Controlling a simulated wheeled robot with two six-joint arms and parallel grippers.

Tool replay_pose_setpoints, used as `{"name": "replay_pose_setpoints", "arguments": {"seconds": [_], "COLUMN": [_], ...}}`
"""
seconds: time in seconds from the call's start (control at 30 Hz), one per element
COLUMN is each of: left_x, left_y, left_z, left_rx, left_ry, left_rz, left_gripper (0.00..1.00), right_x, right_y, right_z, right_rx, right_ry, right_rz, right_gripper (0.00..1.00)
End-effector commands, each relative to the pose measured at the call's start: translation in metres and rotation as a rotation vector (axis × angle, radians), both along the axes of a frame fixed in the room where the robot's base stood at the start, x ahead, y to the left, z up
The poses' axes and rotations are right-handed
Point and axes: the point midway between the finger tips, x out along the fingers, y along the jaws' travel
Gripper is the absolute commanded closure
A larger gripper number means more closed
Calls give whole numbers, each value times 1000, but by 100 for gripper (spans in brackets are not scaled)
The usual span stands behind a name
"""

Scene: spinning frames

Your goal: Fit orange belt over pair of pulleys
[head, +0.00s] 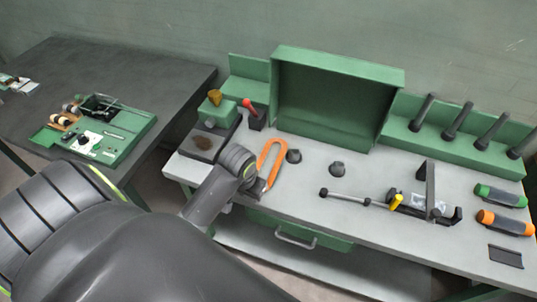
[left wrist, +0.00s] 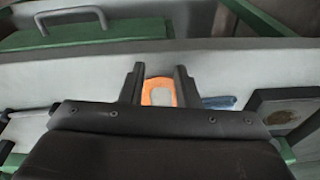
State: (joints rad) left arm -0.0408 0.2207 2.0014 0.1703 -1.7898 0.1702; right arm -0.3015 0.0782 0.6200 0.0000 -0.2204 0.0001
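The orange belt (head: 266,160) is a long narrow loop at the left of the grey workbench, its far rounded end clear of my gripper. My left gripper (head: 262,189) is low at the belt's near end and hides part of it. In the left wrist view my left gripper's fingers (left wrist: 158,76) stand apart on either side of the belt's rounded end (left wrist: 161,83); whether they press on it cannot be told. Two dark round pulleys, one (head: 293,156) just right of the belt and one (head: 337,169) further right, stand on the bench. My right gripper is not in view.
A green open box (head: 330,100) stands behind the pulleys. A red-handled tool (head: 249,107) and a dark square block (head: 205,145) are left of the belt. A dark stand (head: 430,190) and screwdriver-like handles (head: 500,196) are at the right.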

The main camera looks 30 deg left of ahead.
Motion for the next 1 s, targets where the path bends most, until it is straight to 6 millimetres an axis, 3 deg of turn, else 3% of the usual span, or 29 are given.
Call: {"name": "replay_pose_setpoints", "arguments": {"seconds": [0.03,0.2,0.4,0.53,0.63,0.77,1.0], "left_x": [24,86,139,155,159,159,160], "left_y": [1,4,6,7,7,7,7], "left_z": [5,27,63,78,79,59,25], "left_rx": [-5,-29,-51,-60,-63,-65,-65], "left_ry": [12,77,134,155,165,168,167], "left_rz": [7,53,107,128,135,136,136], "left_gripper": [71,71,71,71,71,71,71], "right_x": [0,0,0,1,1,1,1], "right_y": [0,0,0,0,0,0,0], "right_z": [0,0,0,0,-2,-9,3], "right_rx": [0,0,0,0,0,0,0], "right_ry": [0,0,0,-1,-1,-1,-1], "right_rz": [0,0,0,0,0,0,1], "right_gripper": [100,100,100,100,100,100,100]}}
